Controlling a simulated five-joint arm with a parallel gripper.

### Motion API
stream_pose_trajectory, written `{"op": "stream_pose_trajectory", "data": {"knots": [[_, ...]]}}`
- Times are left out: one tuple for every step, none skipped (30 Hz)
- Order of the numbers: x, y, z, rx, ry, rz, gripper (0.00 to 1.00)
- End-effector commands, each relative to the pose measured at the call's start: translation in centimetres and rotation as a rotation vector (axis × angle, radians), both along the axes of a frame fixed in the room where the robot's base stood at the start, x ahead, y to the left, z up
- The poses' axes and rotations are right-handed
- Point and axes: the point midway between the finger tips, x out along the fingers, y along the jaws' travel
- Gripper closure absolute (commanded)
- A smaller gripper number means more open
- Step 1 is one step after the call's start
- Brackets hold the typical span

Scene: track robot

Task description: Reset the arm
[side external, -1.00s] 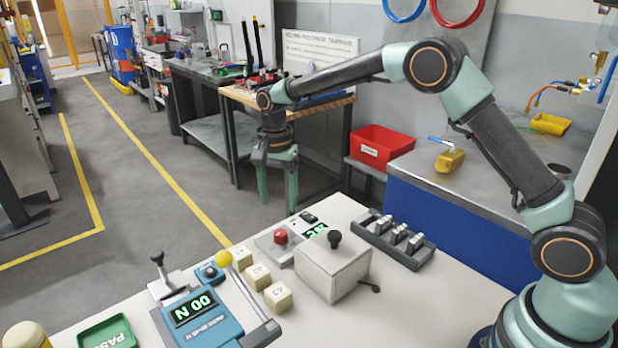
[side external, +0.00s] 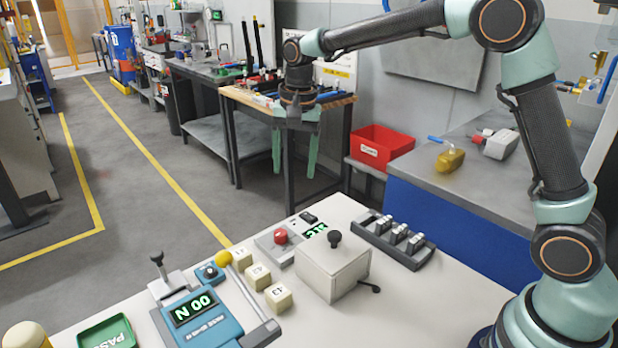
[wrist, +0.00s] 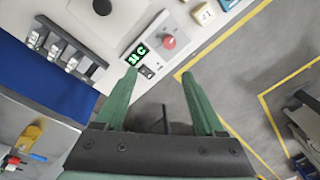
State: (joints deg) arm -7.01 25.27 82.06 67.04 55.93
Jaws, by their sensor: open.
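My gripper (side external: 294,150) is open and empty in the side external view, its two green fingers pointing down in the air. It is raised above the level of the white table and appears in front of the wooden-topped workbench. My arm reaches up and leftward from its base at the right. In the wrist view the open fingers of my gripper (wrist: 158,88) spread with nothing between them but the table's edge and grey floor.
The white table (side external: 440,300) holds a grey box with a black knob (side external: 334,270), a red button (side external: 280,237), a black rack (side external: 393,240), numbered cubes (side external: 278,296), a blue force gauge (side external: 200,315) and a green PASS tray (side external: 106,335). A red bin (side external: 381,148) stands behind.

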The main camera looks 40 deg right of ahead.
Motion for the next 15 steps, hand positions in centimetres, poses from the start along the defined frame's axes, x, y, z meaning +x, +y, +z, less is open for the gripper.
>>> {"op": "stream_pose_trajectory", "data": {"knots": [[-1.1, -0.5, 1.4, -0.002, -0.027, 0.042, 0.29], [-1.7, -0.8, 2.0, -0.005, -0.041, 0.07, 0.29], [-2.5, -1.1, 2.7, -0.009, -0.057, 0.108, 0.29], [-3.1, -1.4, 3.2, -0.013, -0.072, 0.136, 0.29], [-3.7, -1.6, 3.7, -0.018, -0.086, 0.163, 0.29], [-4.6, -1.9, 4.2, -0.023, -0.101, 0.198, 0.29], [-5.3, -2.2, 4.6, -0.028, -0.116, 0.225, 0.29], [-5.9, -2.4, 5.0, -0.034, -0.129, 0.252, 0.29], [-6.9, -2.7, 5.4, -0.043, -0.146, 0.29, 0.29], [-7.6, -2.9, 5.7, -0.05, -0.159, 0.317, 0.29], [-8.3, -3.1, 5.9, -0.057, -0.173, 0.343, 0.29], [-9.2, -3.4, 6.2, -0.067, -0.19, 0.379, 0.29], [-9.9, -3.6, 6.3, -0.076, -0.202, 0.406, 0.29], [-10.6, -3.8, 6.4, -0.084, -0.215, 0.432, 0.29], [-11.6, -4.1, 6.6, -0.096, -0.231, 0.467, 0.29]]}}
